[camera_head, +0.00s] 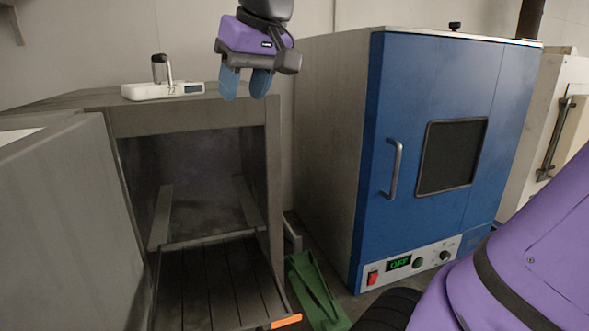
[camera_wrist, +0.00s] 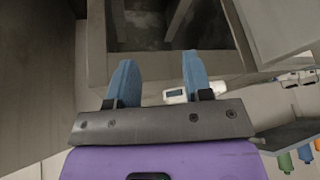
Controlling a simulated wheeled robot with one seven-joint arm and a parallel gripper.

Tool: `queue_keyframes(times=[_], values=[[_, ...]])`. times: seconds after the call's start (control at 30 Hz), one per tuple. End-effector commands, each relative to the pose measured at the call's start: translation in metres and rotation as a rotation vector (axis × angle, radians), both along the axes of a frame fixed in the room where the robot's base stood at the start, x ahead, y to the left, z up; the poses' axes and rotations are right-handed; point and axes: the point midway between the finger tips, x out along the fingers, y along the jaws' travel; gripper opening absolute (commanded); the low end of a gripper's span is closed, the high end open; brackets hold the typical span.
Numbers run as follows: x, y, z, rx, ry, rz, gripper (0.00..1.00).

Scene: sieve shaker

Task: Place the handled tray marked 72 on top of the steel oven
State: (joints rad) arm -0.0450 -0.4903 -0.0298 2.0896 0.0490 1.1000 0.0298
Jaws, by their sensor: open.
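No tray with a readable 72 shows in either view. An oven with a blue door (camera_head: 410,105) and grey metal sides stands right of centre in the head view. Its door is shut, and its top shows only as a thin strip. I cannot tell if it is the steel oven of the task.
A slatted shelf (camera_head: 210,285) with an orange tag lies low in front. A green object (camera_head: 316,292) lies on the floor. A knob (camera_head: 455,26) tops the blue-door oven.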

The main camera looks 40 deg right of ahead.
Motion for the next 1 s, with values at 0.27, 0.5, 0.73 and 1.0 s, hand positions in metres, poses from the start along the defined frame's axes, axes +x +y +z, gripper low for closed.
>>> queue_keyframes(times=[0.27, 0.5, 0.73, 1.0], values=[[-0.087, -0.006, -0.104, -0.056, -0.018, 0.005, 0.46], [-0.108, -0.008, -0.135, -0.073, -0.022, 0.008, 0.46], [-0.108, -0.008, -0.135, -0.073, -0.021, 0.008, 0.46], [-0.108, -0.008, -0.135, -0.073, -0.021, 0.008, 0.46]])
